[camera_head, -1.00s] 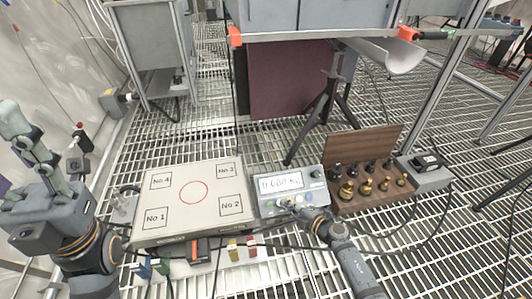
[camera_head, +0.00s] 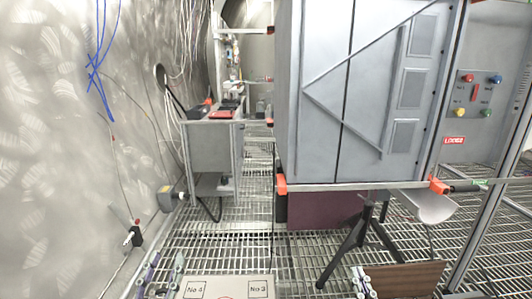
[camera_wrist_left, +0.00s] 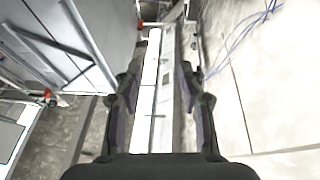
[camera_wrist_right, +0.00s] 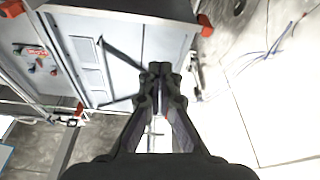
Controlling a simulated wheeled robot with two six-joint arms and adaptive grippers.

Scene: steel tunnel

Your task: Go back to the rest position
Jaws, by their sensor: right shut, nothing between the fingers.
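My left gripper (camera_head: 166,264) stands at the bottom edge of the head view, left of the board with the number labels. In the left wrist view (camera_wrist_left: 155,75) its two fingers are wide apart with nothing between them. My right gripper (camera_head: 359,271) shows at the bottom edge, in front of the brown wooden panel. In the right wrist view (camera_wrist_right: 160,70) its fingertips meet and hold nothing. Both grippers point forward. Most of both arms is out of the head view.
The numbered board (camera_head: 228,288) and the wooden panel (camera_head: 405,279) are cut off by the bottom edge. A large grey cabinet (camera_head: 365,95) stands ahead, with a black tripod stand (camera_head: 350,240) below. A grey bench (camera_head: 212,150) stands further left by the tunnel wall (camera_head: 60,120). Grating floor lies between.

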